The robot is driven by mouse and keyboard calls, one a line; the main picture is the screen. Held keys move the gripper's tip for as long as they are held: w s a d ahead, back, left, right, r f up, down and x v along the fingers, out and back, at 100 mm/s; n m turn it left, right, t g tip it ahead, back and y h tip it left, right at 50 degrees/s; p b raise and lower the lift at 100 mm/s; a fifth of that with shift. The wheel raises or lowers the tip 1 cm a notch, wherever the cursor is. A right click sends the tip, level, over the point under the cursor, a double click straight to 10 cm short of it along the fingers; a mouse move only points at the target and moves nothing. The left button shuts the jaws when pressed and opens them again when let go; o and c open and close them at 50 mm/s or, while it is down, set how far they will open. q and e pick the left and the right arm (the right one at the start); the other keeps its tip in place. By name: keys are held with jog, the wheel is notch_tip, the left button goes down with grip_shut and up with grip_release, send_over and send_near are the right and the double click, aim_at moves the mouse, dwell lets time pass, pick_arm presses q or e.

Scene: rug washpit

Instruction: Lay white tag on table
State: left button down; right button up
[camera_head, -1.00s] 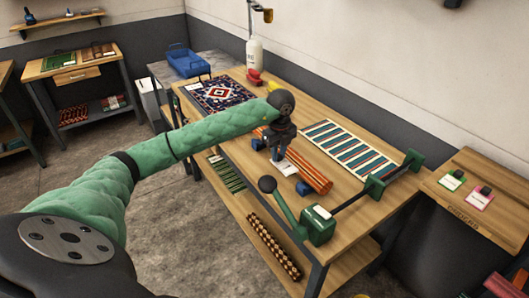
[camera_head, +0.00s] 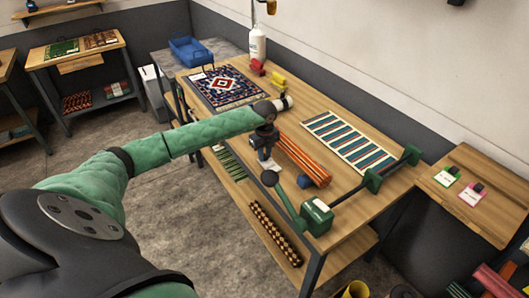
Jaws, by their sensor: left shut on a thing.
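My left gripper (camera_head: 267,156) points down over the near side of the wooden worktable (camera_head: 345,105), left of an orange striped rolled rug (camera_head: 303,162). It is shut on a small white tag (camera_head: 270,164), which shows just below the fingers. Whether the tag touches the tabletop cannot be told. The gripper hides part of the tag and the table there. My right gripper is not in view.
A blue block (camera_head: 304,181) sits by the roll's near end. A green lever tool (camera_head: 317,215) with a long bar stands at the table's right end. A striped mat (camera_head: 350,140) and patterned rug (camera_head: 222,87) lie flat.

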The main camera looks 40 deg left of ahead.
pick_arm(q)
jog(key=shift+f, duration=0.3)
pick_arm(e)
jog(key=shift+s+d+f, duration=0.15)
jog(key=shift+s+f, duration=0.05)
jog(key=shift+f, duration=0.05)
pick_arm(q)
jog(key=shift+f, duration=0.1)
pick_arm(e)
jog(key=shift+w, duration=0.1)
pick_arm(q)
jog(key=c, duration=1.3)
grip_release()
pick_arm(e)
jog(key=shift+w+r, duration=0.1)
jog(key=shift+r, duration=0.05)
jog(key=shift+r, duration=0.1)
pick_arm(q)
jog(key=shift+r, duration=0.2)
jog(key=shift+r+b, duration=2.65)
jog(key=shift+r, duration=3.3)
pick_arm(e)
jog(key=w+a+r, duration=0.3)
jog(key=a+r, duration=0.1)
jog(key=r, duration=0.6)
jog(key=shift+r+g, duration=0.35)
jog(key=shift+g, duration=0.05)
